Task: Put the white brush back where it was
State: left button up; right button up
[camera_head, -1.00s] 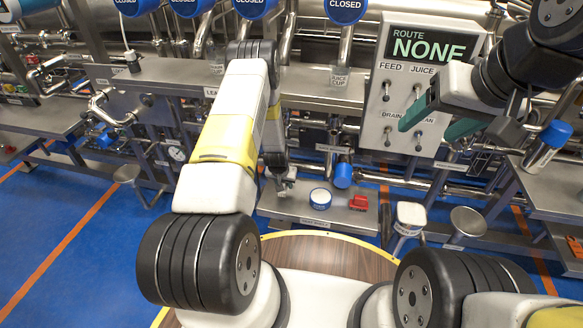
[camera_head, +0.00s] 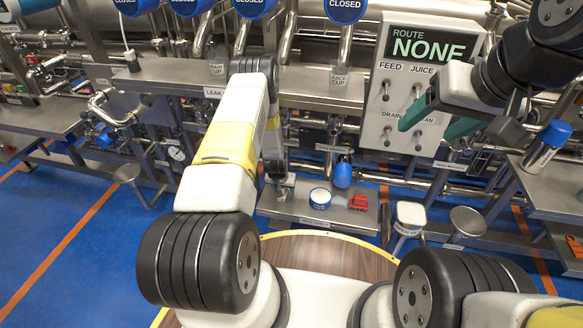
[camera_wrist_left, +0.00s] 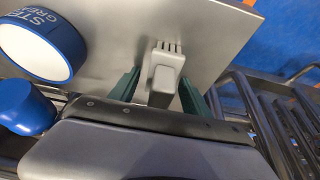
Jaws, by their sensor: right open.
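The white brush (camera_wrist_left: 164,72), pale grey-white in this light, lies on a metal tray (camera_wrist_left: 215,30) in the left wrist view, bristle end pointing away from my wrist. My left gripper (camera_wrist_left: 160,92) has its green fingers apart, one on each side of the brush handle, with gaps showing. In the head view my left gripper (camera_head: 280,184) is low at the tray's left end, largely hidden by my arm. The brush is too small there to make out clearly. My right gripper (camera_head: 437,118) is open and empty in front of the route panel.
A blue rounded knob (camera_head: 343,174) is just behind. Pipes and the route panel (camera_head: 418,90) rise behind. A white container (camera_head: 410,214) stands right of the tray.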

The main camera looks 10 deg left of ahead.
pick_arm(q)
jog(key=v, duration=1.2)
jog(key=shift+r, duration=0.2)
jog(key=shift+a, duration=0.1)
